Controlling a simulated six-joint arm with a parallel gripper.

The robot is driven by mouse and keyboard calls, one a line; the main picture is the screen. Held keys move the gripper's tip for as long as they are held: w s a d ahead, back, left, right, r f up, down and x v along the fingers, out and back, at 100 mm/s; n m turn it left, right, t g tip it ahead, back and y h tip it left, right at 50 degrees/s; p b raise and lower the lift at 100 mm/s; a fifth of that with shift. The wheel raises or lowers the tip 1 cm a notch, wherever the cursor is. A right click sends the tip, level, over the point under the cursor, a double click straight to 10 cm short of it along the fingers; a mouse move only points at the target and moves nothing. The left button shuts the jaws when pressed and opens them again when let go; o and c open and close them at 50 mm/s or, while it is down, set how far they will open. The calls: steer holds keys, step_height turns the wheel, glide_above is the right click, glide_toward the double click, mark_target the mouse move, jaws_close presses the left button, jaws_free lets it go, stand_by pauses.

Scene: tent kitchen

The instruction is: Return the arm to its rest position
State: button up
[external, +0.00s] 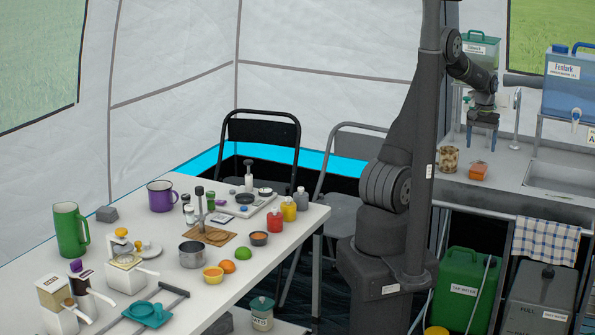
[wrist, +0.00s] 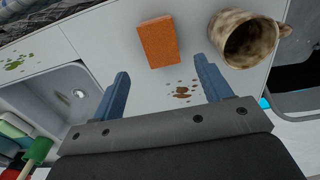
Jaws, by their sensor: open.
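My gripper (external: 482,122) is at the right in the external view, above the grey counter with the sink. In the wrist view its two blue fingers (wrist: 165,86) are wide apart with nothing between them. An orange sponge (wrist: 158,42) lies on the counter beyond the fingertips; it also shows in the external view (external: 478,172). A brown-stained mug (wrist: 248,38) stands right of the sponge in the wrist view and shows in the external view (external: 448,160). Both are apart from my gripper.
A sink (wrist: 62,100) is at the left in the wrist view. A blue water container (external: 568,85) and a green one (external: 479,52) stand above the counter. The white table (external: 285,237) at the left holds several cups, bottles and fruits. Brown spots (wrist: 182,92) mark the counter.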

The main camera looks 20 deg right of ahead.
mark_target(474, 168)
steer(key=shift+f, duration=2.85)
steer(key=shift+f, duration=0.1)
